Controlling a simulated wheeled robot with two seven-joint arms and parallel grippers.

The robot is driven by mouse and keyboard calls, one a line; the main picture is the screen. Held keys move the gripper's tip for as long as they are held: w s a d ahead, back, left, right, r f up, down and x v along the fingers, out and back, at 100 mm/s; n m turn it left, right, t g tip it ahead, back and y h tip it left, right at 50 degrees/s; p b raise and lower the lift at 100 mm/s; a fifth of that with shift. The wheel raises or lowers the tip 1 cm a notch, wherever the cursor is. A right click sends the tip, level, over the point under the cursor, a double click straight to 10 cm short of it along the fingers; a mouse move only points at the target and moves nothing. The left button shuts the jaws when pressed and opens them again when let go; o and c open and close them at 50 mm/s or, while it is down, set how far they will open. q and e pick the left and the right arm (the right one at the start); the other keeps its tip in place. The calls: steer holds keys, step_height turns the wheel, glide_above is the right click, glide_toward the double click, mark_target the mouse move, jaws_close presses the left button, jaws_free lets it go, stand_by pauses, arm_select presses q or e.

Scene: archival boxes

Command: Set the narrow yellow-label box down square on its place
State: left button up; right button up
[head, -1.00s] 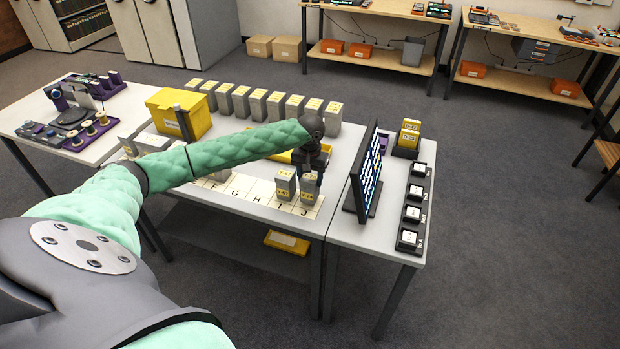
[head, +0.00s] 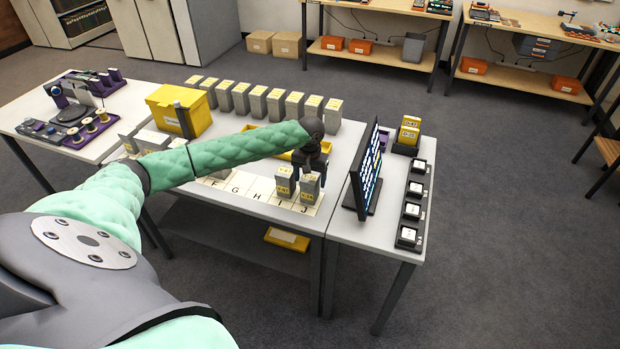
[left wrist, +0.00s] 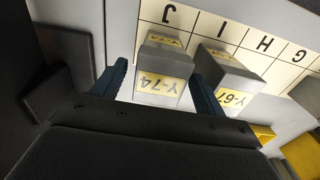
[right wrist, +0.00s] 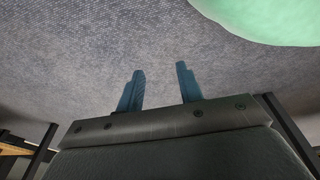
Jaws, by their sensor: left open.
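The narrow grey box with yellow label Y-74 (left wrist: 165,78) stands upright on the white lettered strip below the letter J. It shows in the head view (head: 309,190) at the strip's right end. Its edges look roughly in line with its cell, though its base is partly hidden. My left gripper (left wrist: 160,82) is open, with one blue finger on each side of the box's near end and gaps visible. In the head view the left gripper (head: 314,160) is just above and behind the box. My right gripper (right wrist: 160,85) is open and empty over the floor.
A similar box, Y-67 (left wrist: 227,75), stands close beside it at I, also in the head view (head: 284,182). A row of grey boxes (head: 258,103) lines the table's back. A black monitor (head: 366,175) stands close to the right. The strip near F and G (head: 235,184) is bare.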

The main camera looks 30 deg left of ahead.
arm_select(q)
steer(key=shift+r, duration=0.3)
step_height(320, 180, up, 3)
steer(key=shift+f+b, duration=0.2)
steer(key=shift+b, duration=0.4)
step_height(320, 180, up, 9)
steer(key=b, duration=0.2)
arm_select(e)
steer(key=w+a+r, duration=0.3)
steer(key=r, duration=0.3)
steer(key=shift+w+a+r, duration=0.15)
steer(key=shift+w+r, duration=0.1)
steer(key=shift+w, duration=0.05)
arm_select(q)
steer(key=shift+f, duration=0.1)
arm_select(e)
steer(key=shift+w, duration=0.15)
